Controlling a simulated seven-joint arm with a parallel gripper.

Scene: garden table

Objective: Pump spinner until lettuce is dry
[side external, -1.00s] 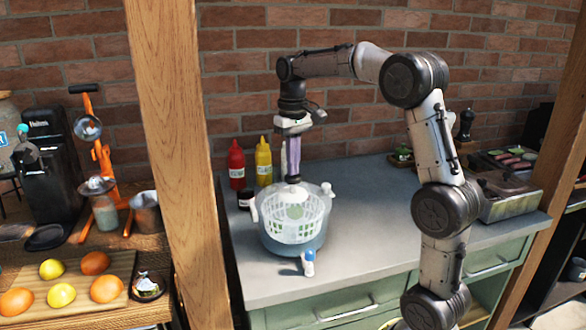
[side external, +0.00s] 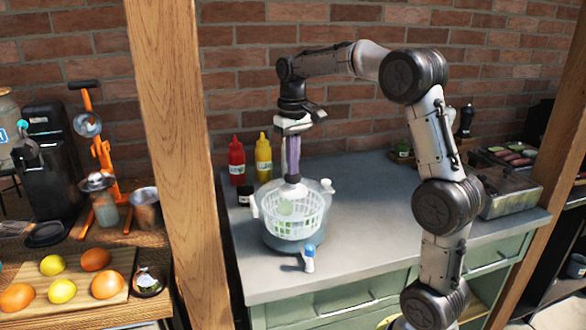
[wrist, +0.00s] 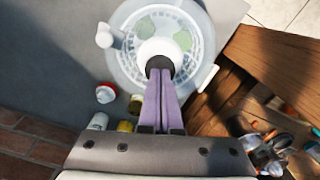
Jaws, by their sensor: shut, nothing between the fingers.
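The salad spinner (side external: 297,243) stands on the grey counter, with a clear lid, a white basket and a bluish bowl. Green lettuce (wrist: 163,23) shows through the lid in the wrist view. The spinner's white round pump knob (wrist: 158,50) is at the middle of the lid. My gripper (side external: 293,178) points straight down over the spinner, its purple fingers shut with nothing between them. In the wrist view my gripper's fingertips (wrist: 160,72) are at the knob and seem to touch its top.
Red (side external: 236,160) and yellow (side external: 263,160) squeeze bottles and a dark jar (side external: 245,195) stand behind the spinner. A small white and blue item (side external: 309,258) is in front of it. A wooden post (side external: 180,150) rises at the left. The counter (side external: 365,225) right of the spinner is clear.

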